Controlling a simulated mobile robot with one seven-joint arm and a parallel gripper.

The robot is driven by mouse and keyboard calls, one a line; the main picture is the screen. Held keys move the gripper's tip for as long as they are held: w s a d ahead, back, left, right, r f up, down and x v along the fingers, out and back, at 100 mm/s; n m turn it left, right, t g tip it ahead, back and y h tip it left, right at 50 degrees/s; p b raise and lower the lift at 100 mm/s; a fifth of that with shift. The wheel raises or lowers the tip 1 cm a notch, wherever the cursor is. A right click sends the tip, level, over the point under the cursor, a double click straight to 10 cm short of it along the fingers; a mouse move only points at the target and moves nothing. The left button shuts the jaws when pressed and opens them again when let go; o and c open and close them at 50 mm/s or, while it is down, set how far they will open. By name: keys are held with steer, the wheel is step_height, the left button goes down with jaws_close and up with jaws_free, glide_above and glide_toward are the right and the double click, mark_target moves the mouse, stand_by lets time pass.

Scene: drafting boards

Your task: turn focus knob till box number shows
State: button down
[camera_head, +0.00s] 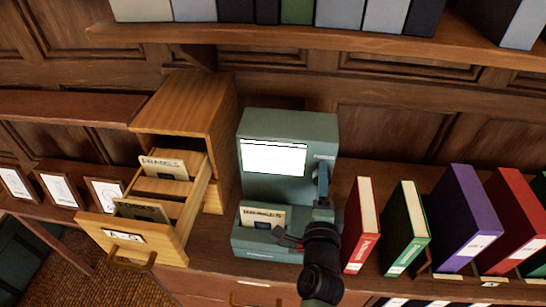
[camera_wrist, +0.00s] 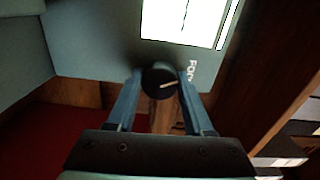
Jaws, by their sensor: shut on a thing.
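The green-grey reader machine (camera_head: 262,125) stands on the wooden counter. Its screen (camera_head: 273,158) is lit white with thin dark lines near the top; I cannot read a box number on it. A labelled card (camera_head: 262,216) sits in the machine's lower part. My gripper (camera_wrist: 160,88) is shut on the knob. In the head view my gripper (camera_head: 322,180) reaches the machine's right side, and the knob is hidden there.
A wooden drawer cabinet (camera_head: 187,100) stands left, its drawer (camera_head: 165,238) pulled out with cards inside. A red binder (camera_head: 360,230), a green binder (camera_head: 404,228) and a purple binder (camera_head: 465,215) stand close on the right. A shelf (camera_head: 280,38) of binders runs above.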

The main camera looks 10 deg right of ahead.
stand_by(0.6)
steer(key=m, duration=0.5)
steer(key=shift+a+p, duration=0.1)
steer(key=shift+p, duration=0.25)
steer(key=shift+c, duration=1.4)
jaws_free()
